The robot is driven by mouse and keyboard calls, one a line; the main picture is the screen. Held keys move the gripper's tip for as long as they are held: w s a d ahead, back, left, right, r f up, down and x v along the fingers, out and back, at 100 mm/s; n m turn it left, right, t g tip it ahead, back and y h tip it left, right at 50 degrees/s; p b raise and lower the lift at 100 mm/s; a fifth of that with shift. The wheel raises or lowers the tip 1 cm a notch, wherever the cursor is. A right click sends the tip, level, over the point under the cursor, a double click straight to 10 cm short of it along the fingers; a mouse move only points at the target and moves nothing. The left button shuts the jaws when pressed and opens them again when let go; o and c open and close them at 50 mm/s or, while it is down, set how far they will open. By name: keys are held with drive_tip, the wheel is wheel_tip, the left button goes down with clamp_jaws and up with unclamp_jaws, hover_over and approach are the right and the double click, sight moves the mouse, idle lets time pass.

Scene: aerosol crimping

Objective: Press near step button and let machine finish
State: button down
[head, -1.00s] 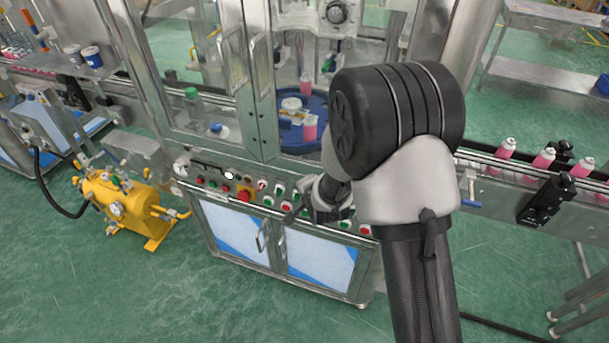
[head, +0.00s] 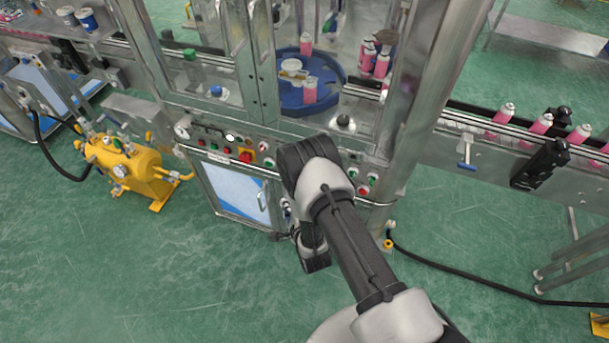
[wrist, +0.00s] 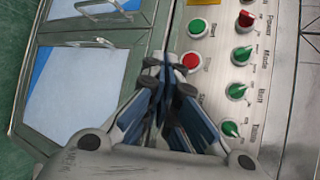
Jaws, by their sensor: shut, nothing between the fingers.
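The machine's control panel (head: 222,147) runs along the front, above the cabinet doors. In the wrist view the panel (wrist: 262,75) carries a green button (wrist: 198,28), a red button (wrist: 191,61) and several green and red selector knobs. My gripper (wrist: 168,78) is shut and empty, with its fingertips just beside the red button. I cannot tell whether they touch the panel. The fingers cover the panel below the red button, where part of a label shows; any button there is hidden. In the head view my arm hides the gripper and the middle of the panel.
Cabinet doors with handles (wrist: 90,42) lie left of my gripper. Pink cans (head: 310,90) stand on the blue rotary table (head: 335,98) behind the machine's frame. A conveyor with pink cans (head: 541,124) runs right. A yellow tank (head: 125,165) stands left; the green floor in front is open.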

drive_tip(key=w+d+b, duration=0.2)
drive_tip(key=w+d, duration=0.1)
drive_tip(key=w, duration=0.5)
drive_tip(key=shift+w+b, duration=0.15)
drive_tip(key=shift+b, duration=0.15)
idle(1.3)
drive_tip(key=shift+w+d+b, duration=0.2)
drive_tip(key=shift+w+b, duration=0.15)
drive_tip(key=shift+w, duration=0.05)
